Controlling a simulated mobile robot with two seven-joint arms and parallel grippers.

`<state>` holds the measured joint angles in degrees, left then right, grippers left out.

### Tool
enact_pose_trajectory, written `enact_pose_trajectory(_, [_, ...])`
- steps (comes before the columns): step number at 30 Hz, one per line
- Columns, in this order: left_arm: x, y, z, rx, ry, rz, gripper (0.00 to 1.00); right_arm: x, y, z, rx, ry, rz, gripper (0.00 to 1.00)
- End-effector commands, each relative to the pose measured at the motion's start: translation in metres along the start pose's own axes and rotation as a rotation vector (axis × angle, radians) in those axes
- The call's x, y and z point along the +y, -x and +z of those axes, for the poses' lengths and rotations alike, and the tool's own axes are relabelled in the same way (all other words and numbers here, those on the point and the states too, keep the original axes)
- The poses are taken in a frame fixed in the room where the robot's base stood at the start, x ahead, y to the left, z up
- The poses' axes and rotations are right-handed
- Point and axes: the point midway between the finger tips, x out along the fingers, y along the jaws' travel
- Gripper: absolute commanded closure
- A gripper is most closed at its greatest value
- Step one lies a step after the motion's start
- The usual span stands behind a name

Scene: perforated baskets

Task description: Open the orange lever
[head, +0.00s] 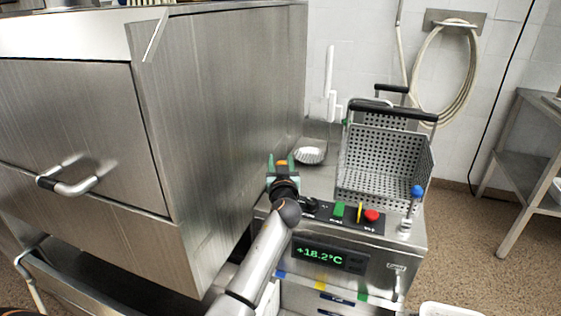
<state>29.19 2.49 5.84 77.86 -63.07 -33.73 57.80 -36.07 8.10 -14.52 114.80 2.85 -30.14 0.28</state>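My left arm reaches up from the bottom of the head view to the back left of the steel counter unit. My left gripper (283,161) has green-tipped fingers, spread apart. A small orange piece (282,162), which looks like the orange lever, shows between or just beyond the fingertips. The gripper hides most of it, and I cannot tell whether the fingers touch it. My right gripper is not in view.
A large steel machine (215,110) stands close on the left. Right of the gripper are a fluted metal dish (310,155), a perforated basket (383,160), a red button (372,215), a yellow switch (360,212) and a blue-knobbed lever (417,191). A temperature display (320,255) is on the front.

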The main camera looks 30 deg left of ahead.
Motion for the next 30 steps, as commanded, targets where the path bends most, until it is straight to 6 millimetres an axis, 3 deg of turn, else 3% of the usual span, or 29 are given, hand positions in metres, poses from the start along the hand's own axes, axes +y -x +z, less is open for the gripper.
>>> enact_pose_trajectory(2, [0.0000,0.0000,0.0000,0.000,0.000,0.000,0.61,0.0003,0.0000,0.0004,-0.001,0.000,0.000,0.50])
enact_pose_trajectory(12, [0.0001,0.0000,-0.0003,0.001,0.000,0.000,0.99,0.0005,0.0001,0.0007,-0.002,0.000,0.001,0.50])
enact_pose_trajectory(30, [0.0003,-0.0001,-0.0008,0.002,0.000,0.001,1.00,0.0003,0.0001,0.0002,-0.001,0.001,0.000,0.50])
